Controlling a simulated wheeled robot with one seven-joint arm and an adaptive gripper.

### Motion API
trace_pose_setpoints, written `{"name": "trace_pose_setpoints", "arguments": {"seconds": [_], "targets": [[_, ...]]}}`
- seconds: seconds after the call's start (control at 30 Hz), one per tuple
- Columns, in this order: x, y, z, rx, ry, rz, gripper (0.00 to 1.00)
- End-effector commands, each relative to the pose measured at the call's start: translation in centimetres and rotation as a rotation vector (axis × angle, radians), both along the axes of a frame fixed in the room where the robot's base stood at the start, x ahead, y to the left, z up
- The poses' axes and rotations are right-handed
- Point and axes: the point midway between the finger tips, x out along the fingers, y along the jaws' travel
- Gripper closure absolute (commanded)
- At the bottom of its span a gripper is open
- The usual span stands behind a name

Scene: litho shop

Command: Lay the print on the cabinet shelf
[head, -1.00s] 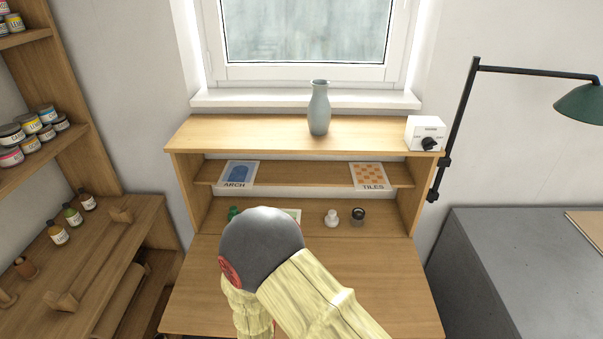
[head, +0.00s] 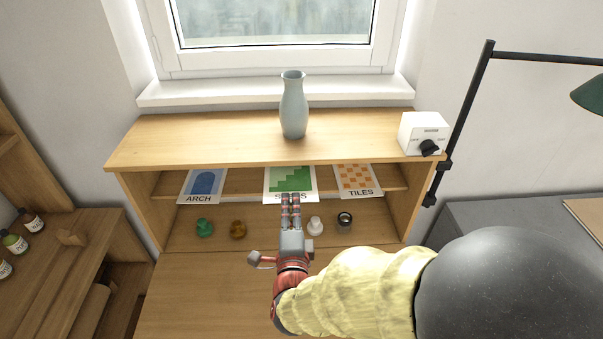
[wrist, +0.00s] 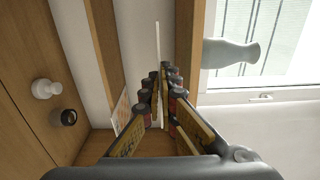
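The print (head: 290,181), a white sheet with a green stepped picture and a partly covered caption, is held upright or tilted at the cabinet shelf opening. In the wrist view it shows edge-on as a thin white strip (wrist: 157,42). My gripper (head: 291,200) is shut on its lower edge; the fingers (wrist: 160,82) also show in the wrist view. The cabinet shelf (head: 235,184) runs under the top board. The ARCH print (head: 203,184) is at its left and the TILES print (head: 358,178) at its right. Whether the held print touches the shelf I cannot tell.
A grey-blue vase (head: 293,106) and a white control box (head: 423,133) stand on the cabinet top. Below the shelf are a green item (head: 204,227), a brown item (head: 238,230), a white knob-like item (head: 315,225) and a black jar-like item (head: 345,219). A lamp (head: 465,120) stands right.

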Motion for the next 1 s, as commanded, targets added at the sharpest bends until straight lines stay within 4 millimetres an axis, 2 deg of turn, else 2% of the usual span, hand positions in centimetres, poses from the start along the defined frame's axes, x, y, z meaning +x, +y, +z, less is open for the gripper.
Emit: {"name": "trace_pose_setpoints", "arguments": {"seconds": [0.17,0.5,0.6,0.8,1.0], "targets": [[1.8,0.5,-1.7,0.0,-0.002,0.007,1.0],[9.2,1.8,-5.1,0.001,-0.003,0.005,1.0],[10.6,2.1,-7.1,-0.001,-0.001,0.007,1.0],[12.6,2.5,-9.3,0.001,-0.003,0.007,1.0],[13.3,2.7,-10.1,0.001,-0.003,0.008,1.0]]}}
